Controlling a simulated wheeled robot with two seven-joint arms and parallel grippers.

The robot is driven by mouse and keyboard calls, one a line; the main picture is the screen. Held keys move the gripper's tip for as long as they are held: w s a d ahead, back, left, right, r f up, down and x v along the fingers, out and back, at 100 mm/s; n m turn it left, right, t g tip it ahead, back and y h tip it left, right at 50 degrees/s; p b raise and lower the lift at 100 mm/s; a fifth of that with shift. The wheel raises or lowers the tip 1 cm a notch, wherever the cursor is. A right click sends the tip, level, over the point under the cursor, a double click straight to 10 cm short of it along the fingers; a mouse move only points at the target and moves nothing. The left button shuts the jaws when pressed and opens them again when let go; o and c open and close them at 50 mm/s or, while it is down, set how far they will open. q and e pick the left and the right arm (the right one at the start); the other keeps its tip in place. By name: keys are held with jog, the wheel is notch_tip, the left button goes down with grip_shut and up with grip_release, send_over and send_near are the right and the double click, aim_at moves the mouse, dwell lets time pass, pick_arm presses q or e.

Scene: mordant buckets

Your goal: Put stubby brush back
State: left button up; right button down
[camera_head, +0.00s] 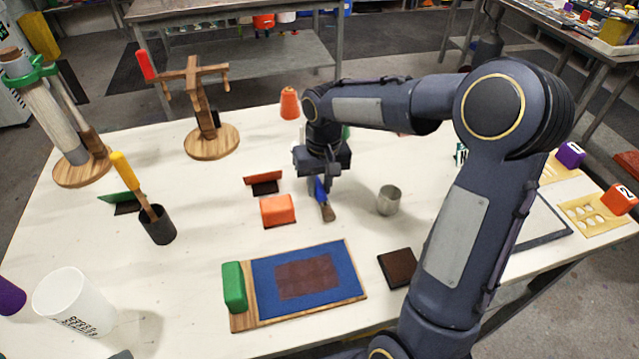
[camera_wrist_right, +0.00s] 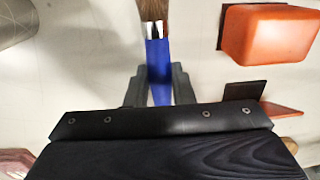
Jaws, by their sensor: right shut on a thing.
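A short brush with a blue handle and brown bristles (camera_head: 328,212) is in my right gripper (camera_head: 319,180), bristles pointing down toward the front of the table. In the right wrist view the blue handle (camera_wrist_right: 159,63) lies between the two dark fingers of my right gripper (camera_wrist_right: 159,80), with a silver band and the bristles beyond them. I cannot tell whether the bristles touch the table. A yellow-handled brush (camera_head: 128,174) stands in a dark cup (camera_head: 158,226) at the left. My left gripper is not in view.
A grey metal cup (camera_head: 388,200) stands right of the brush. An orange block (camera_head: 278,210) is to its left, with a red holder (camera_head: 263,179) behind. A board with a blue mat (camera_head: 340,268) lies in front; a white bucket (camera_head: 75,300) stands at front left.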

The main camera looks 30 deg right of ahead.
jog(key=shift+f, duration=0.15)
jog(key=c, duration=1.3)
grip_release()
jog(key=shift+o, duration=0.2)
